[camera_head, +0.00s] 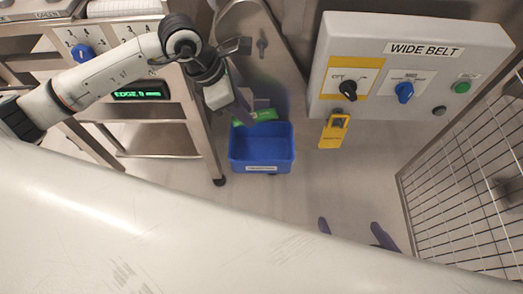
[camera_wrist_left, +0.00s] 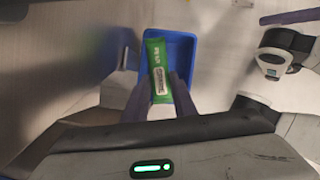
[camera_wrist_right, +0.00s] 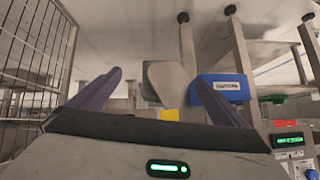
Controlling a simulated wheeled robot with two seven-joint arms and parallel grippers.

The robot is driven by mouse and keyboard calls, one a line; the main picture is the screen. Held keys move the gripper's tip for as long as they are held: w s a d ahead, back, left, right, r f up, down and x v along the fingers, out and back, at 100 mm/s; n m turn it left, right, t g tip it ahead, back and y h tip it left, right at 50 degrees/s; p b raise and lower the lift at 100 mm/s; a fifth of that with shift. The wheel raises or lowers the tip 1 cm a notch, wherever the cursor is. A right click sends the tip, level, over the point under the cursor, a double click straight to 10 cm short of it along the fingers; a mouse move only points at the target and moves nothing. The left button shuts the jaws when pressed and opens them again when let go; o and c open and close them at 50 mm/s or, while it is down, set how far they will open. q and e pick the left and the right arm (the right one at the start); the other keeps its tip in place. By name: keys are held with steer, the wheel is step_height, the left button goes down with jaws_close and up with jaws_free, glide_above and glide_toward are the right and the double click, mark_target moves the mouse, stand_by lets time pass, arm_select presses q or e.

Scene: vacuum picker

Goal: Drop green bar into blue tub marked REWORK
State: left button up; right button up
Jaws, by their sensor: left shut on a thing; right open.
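My left gripper (camera_head: 246,112) is shut on the green bar (camera_head: 262,115) above the back edge of the blue tub (camera_head: 262,154). The left wrist view shows the bar (camera_wrist_left: 158,62) gripped between the two purple fingers (camera_wrist_left: 165,90), with the tub (camera_wrist_left: 182,46) beyond it. The tub stands on the floor and carries a white label (camera_head: 261,168), too small to read. The tub also shows in the right wrist view (camera_wrist_right: 222,88). My right gripper (camera_head: 352,231) is open and empty, apart from the tub; its spread fingers show in the right wrist view (camera_wrist_right: 157,95).
A steel bench frame (camera_head: 203,130) stands left of the tub. A WIDE BELT control box (camera_head: 405,75) with knobs and a hanging yellow tag (camera_head: 333,132) is at the right. A wire mesh guard (camera_head: 465,185) is at far right.

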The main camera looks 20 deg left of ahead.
arm_select(q)
step_height(320, 180, down, 4)
steer(key=shift+r+b, duration=0.2)
steer(key=shift+b, duration=0.65)
arm_select(e)
steer(key=shift+s+a+f, duration=0.1)
steer(key=shift+a+f, duration=0.1)
steer(key=shift+f, duration=0.05)
arm_select(q)
steer(key=o, duration=1.1)
arm_select(e)
steer(key=shift+f, duration=0.1)
arm_select(q)
steer(key=shift+r, duration=0.1)
steer(key=p+v, duration=0.2)
steer(key=v, duration=0.8)
arm_select(e)
steer(key=shift+d+r, duration=0.15)
steer(key=shift+r, duration=0.05)
arm_select(q)
steer(key=shift+s, duration=0.1)
arm_select(e)
steer(key=shift+r, duration=0.1)
